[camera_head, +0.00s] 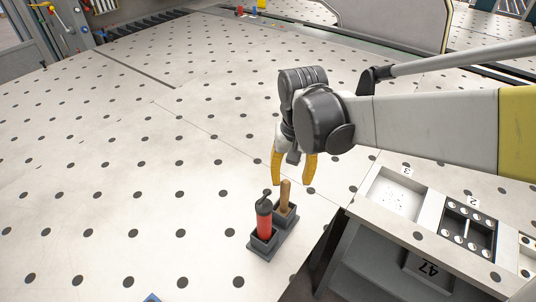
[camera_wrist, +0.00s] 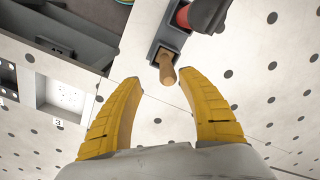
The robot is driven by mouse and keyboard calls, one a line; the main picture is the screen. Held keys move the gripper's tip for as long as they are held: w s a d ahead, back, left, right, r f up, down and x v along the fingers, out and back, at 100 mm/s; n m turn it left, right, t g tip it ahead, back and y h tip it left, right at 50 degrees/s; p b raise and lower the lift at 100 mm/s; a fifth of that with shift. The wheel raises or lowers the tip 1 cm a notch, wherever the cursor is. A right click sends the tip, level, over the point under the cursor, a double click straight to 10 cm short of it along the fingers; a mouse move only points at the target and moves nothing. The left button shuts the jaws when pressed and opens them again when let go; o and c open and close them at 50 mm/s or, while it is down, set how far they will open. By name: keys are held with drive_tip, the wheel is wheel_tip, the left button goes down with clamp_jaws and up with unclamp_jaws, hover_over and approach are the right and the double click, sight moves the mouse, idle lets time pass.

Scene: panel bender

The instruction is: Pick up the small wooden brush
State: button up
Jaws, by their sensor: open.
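The small wooden brush (camera_head: 285,197) shows as an upright wooden handle in a dark two-slot holder (camera_head: 272,249) on the table. Its lower end is hidden in the slot. A red bottle (camera_head: 264,221) with a black top stands in the other slot. My gripper (camera_head: 293,182) is open and empty, pointing down just above and behind the handle in the head view. In the wrist view the handle (camera_wrist: 166,70) lies ahead of the gap between the yellow fingers (camera_wrist: 158,82), near the tips. I cannot see contact with it.
The pale table (camera_head: 110,180) is dotted with dark holes and mostly clear to the left. At right a side unit holds a white tray (camera_head: 397,197) and a dark tray with round holes (camera_head: 468,228). The table edge drops away beside the holder.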

sight(284, 201)
drive_tip(key=shift+w+a+f, duration=0.1)
drive_tip(key=shift+a+f, duration=0.05)
drive_tip(key=shift+a, duration=0.3)
drive_tip(key=f+b, duration=0.1)
drive_tip(key=f, duration=0.2)
drive_tip(key=f+b, duration=0.1)
drive_tip(key=f, duration=0.3)
drive_tip(key=f+b, duration=0.1)
drive_tip(key=f, duration=0.3)
drive_tip(key=shift+w+a, duration=0.15)
drive_tip(key=shift+w, duration=0.1)
clamp_jaws()
